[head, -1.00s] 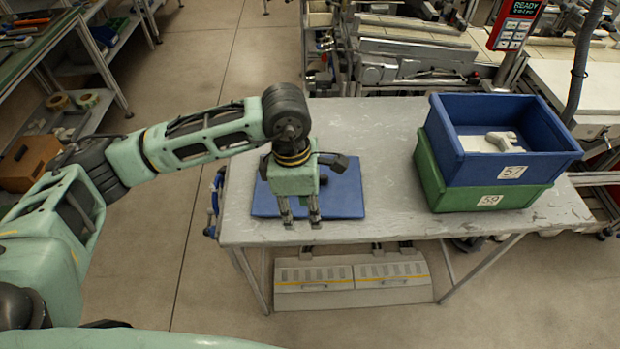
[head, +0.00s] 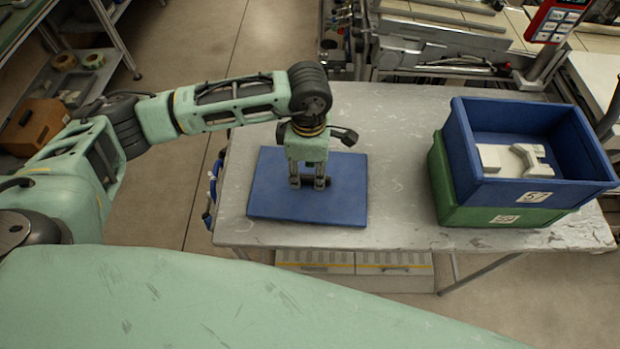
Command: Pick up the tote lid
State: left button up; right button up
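The tote lid (head: 275,200) is a flat blue panel lying on the left part of the grey table. My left gripper (head: 308,184) points down over the middle of the lid. Its two fingers are apart, with a gap showing between them. The fingertips are at or just above the lid's surface; I cannot tell if they touch it. The gripper hides part of the lid's middle and far side. My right gripper is not in view.
A blue tote (head: 530,190) with pale grey parts inside is stacked on a green tote (head: 490,215) at the right of the worn grey table (head: 395,160). The table is clear between lid and totes. Machinery (head: 440,50) stands behind. A shelf with tape reels (head: 93,60) is at left.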

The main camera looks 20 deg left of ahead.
aim_at(310, 176)
pick_arm(q)
jog(key=shift+w+d+f+p, duration=0.1)
jog(key=shift+f+p, duration=0.05)
jog(key=shift+f, duration=0.5)
jog(key=shift+w+f+p, duration=0.1)
jog(key=shift+f+p, duration=0.05)
jog(key=shift+f, duration=0.45)
jog(key=shift+w+f, duration=0.1)
jog(key=shift+f, duration=0.3)
grip_shut()
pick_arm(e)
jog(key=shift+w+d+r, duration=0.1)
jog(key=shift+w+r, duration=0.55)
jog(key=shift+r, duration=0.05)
